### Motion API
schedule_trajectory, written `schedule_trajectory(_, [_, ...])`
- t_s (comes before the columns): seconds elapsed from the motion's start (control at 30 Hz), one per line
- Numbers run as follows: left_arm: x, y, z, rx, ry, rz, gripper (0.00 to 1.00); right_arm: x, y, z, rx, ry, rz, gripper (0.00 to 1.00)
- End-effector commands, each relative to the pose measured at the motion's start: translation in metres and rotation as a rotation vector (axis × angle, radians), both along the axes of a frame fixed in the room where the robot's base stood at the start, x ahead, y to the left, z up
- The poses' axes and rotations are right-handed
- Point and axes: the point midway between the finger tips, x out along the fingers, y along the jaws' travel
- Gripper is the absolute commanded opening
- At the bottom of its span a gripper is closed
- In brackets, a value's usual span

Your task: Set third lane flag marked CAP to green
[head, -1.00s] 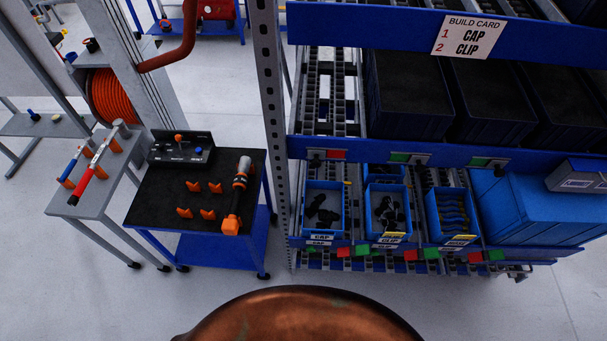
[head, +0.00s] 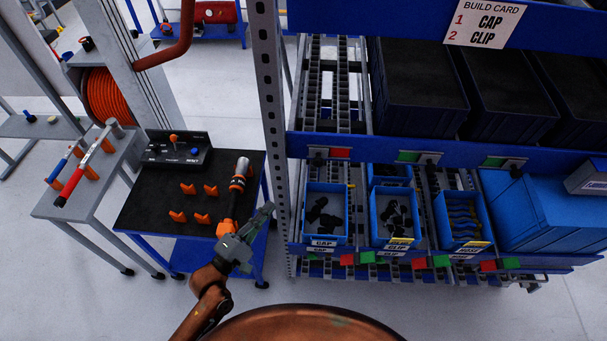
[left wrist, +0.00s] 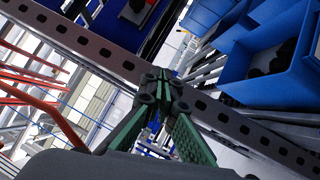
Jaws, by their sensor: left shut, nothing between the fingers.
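My left gripper (head: 264,212) is shut and empty, in front of the rack's left post, left of the CAP bin and apart from it. Its green fingers meet in the left wrist view (left wrist: 157,86), in front of a perforated grey post. The blue CAP bin (head: 325,214) holds dark parts, with a CAP label (head: 323,243) below it. On the lower rail right of that label are a red flag (head: 346,259) and a green flag (head: 368,257). A red flag (head: 340,153) shows on the upper rail above the bin. Any writing on the flags is too small to read.
A CLIP bin (head: 396,216) and another blue bin (head: 462,220) stand to the right. The perforated rack post (head: 268,100) is close to my gripper. A dark-topped cart (head: 150,205) with a tool stands left. The build card (head: 484,22) reads CAP, CLIP.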

Motion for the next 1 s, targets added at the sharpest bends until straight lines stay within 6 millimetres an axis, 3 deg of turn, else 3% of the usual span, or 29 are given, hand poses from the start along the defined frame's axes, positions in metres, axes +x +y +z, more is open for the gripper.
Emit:
schedule_trajectory(0.1, [-0.009,-0.008,0.031,-0.133,-0.009,-0.052,0.0,-0.001,0.0,-0.004,0.0,0.001,0.0,0.0])
schedule_trajectory(0.2, [-0.012,-0.01,0.042,-0.184,-0.008,-0.072,0.0,-0.001,0.0,-0.004,0.0,0.001,0.0,0.0])
schedule_trajectory(0.57, [-0.012,-0.011,0.045,-0.193,-0.009,-0.074,0.0,0.0,0.005,-0.004,0.005,0.0,-0.002,0.0])
schedule_trajectory(0.77, [0.003,-0.021,0.053,-0.195,-0.012,-0.073,0.0,0.001,0.007,-0.001,0.007,-0.002,-0.003,0.0])
schedule_trajectory(1.0, [0.04,-0.048,0.069,-0.193,-0.013,-0.073,0.0,0.003,0.006,0.005,0.007,-0.005,-0.002,0.0])
